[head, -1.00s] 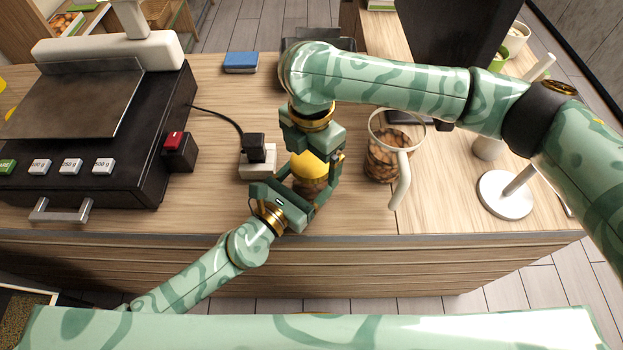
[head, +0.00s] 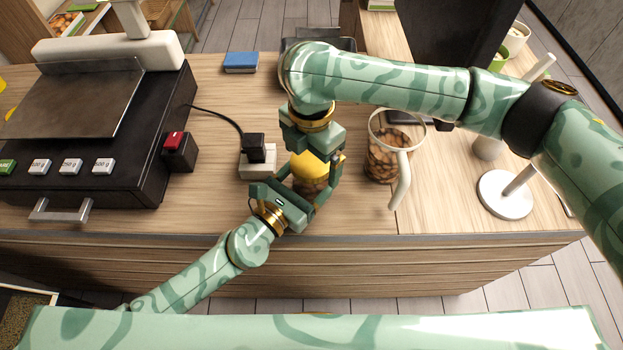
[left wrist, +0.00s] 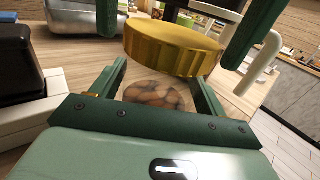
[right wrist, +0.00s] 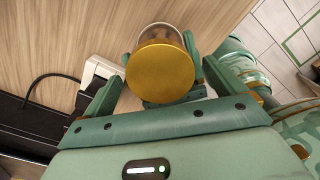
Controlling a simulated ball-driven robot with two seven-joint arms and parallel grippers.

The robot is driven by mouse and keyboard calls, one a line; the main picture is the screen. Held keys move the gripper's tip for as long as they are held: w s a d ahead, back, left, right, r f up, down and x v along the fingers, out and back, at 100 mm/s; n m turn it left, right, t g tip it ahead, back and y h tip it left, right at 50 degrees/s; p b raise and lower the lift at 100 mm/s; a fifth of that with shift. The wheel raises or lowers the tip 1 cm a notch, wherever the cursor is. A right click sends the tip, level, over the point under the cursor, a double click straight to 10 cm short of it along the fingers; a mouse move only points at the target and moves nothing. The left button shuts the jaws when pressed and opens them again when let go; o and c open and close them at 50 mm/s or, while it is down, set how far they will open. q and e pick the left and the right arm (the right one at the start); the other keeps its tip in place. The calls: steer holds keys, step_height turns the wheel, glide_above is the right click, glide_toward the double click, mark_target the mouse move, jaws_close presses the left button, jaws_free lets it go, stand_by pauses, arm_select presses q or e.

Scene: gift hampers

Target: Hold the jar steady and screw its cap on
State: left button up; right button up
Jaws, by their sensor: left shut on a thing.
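The glass jar (left wrist: 155,92) holds brown nuts and stands upright near the counter's front edge. My left gripper (head: 309,190) is shut around the jar's body, a finger on each side. A gold-yellow cap (head: 309,165) sits over the jar's mouth; it also shows in the left wrist view (left wrist: 172,47) and the right wrist view (right wrist: 160,71). I cannot tell how far it is threaded. My right gripper (right wrist: 162,85) points down from above, its fingers on either side of the cap with small gaps; it looks open.
A glass pitcher (head: 383,160) of nuts stands just right of the jar. A white socket block (head: 257,162) with a black plug is close on the left. A black scale (head: 100,140) fills the left; a white stand (head: 506,195) is at right.

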steer(key=shift+r, duration=0.1)
step_height(320, 180, up, 12)
stand_by(0.5)
arm_select(q)
steer(key=o, duration=2)
arm_select(e)
step_height(320, 180, down, 4)
steer(key=b, duration=0.2)
steer(key=shift+w+r+b, duration=0.1)
steer(key=shift+r+b, duration=0.15)
steer(key=shift+b, duration=0.15)
arm_select(q)
steer(key=shift+v, duration=8.15)
